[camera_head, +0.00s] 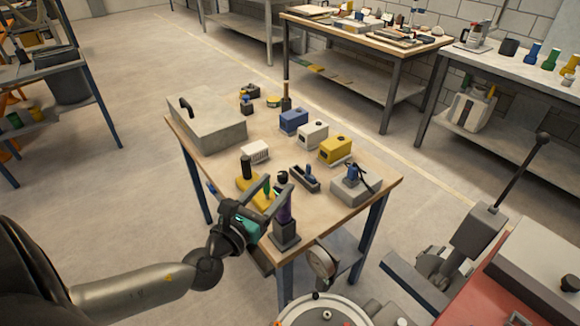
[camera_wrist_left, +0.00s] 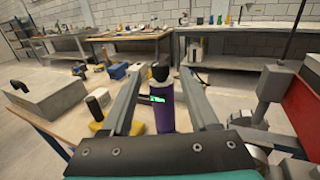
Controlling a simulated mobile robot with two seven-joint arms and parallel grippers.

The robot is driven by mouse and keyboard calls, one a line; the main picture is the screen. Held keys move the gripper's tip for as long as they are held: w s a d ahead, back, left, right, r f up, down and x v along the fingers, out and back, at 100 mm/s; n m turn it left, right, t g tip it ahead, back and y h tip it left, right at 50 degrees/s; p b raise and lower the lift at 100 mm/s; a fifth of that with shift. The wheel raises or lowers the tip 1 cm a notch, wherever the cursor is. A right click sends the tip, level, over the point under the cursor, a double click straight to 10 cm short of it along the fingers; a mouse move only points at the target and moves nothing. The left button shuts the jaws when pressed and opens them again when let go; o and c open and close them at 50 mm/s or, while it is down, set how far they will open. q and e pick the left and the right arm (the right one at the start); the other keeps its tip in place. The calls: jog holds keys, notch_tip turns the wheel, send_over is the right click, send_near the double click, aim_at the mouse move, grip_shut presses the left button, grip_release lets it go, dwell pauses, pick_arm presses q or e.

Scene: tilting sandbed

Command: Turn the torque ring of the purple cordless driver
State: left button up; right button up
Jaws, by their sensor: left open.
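The purple cordless driver (camera_head: 285,211) stands upright in a dark grey block (camera_head: 286,235) at the near corner of the wooden table (camera_head: 225,158). In the left wrist view the driver (camera_wrist_left: 165,113) shows a purple body, a green-lit label and a black top (camera_wrist_left: 160,72). My left gripper (camera_head: 274,190) reaches in from the left at the driver's upper part. In the left wrist view its two fingers (camera_wrist_left: 163,76) are spread, one on each side of the driver, with gaps visible. I cannot make out the torque ring clearly. My right gripper is not in view.
Close by on the table are a yellow-based tool (camera_head: 247,180), a dark tray (camera_head: 304,178) and a grey block with a blue-handled tool (camera_head: 352,188). A large grey box (camera_head: 206,122) sits at the far left corner. A red machine (camera_head: 530,275) stands at the right.

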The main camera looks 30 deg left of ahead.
aim_at(286, 174)
pick_arm(q)
jog(key=shift+w, duration=3.55)
grip_shut()
